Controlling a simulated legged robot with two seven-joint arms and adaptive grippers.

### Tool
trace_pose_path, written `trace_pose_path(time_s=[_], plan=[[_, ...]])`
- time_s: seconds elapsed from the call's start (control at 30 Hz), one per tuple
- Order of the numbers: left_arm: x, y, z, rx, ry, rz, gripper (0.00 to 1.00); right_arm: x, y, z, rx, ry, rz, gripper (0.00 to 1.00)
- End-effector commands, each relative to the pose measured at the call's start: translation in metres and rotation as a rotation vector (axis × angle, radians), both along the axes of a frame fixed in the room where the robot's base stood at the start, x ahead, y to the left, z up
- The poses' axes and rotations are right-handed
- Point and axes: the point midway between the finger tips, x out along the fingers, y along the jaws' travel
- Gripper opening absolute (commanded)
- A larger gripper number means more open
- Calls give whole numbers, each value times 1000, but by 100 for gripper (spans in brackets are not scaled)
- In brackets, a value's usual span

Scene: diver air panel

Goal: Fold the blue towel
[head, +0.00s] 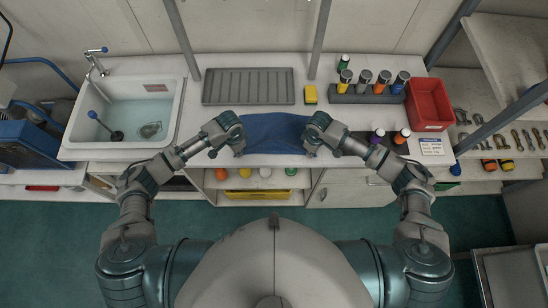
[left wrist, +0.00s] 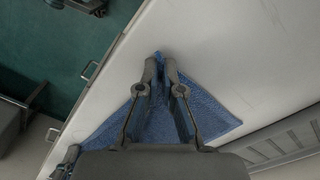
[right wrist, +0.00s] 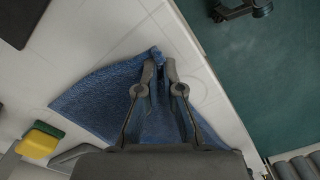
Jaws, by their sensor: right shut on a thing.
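The blue towel (head: 274,133) lies at the front edge of the white counter, between my two grippers. My left gripper (head: 226,146) is at its left end. In the left wrist view, a corner of the towel (left wrist: 215,122) shows between the fingertips (left wrist: 160,65). The fingers are close together, but whether they pinch the cloth is unclear. My right gripper (head: 315,146) is at the right end. In the right wrist view, its fingertips (right wrist: 159,68) are shut on a bunched corner of the towel (right wrist: 95,98). The grippers hide both ends of the towel in the head view.
A grey ribbed tray (head: 248,87) and a yellow sponge (head: 311,95) lie behind the towel. A sink (head: 128,112) is at the left. A bottle rack (head: 365,98), a red bin (head: 429,104) and loose bottles (head: 401,136) stand at the right.

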Motion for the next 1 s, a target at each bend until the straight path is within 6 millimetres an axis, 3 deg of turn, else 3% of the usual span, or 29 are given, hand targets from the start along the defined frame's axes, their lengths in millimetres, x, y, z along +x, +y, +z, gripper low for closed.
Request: trace_pose_path(time_s=[0.27,0.7,1.0], plan=[[-1,1,4,5,3,1,0,-2,-2,3,-4,5,-1,0],[-1,2,44,3,-1,1,0,-1,-1,44,-3,-1,-1,0],[-1,2,45,3,-1,1,0,0,-1,45,-3,-2,-1,0]])
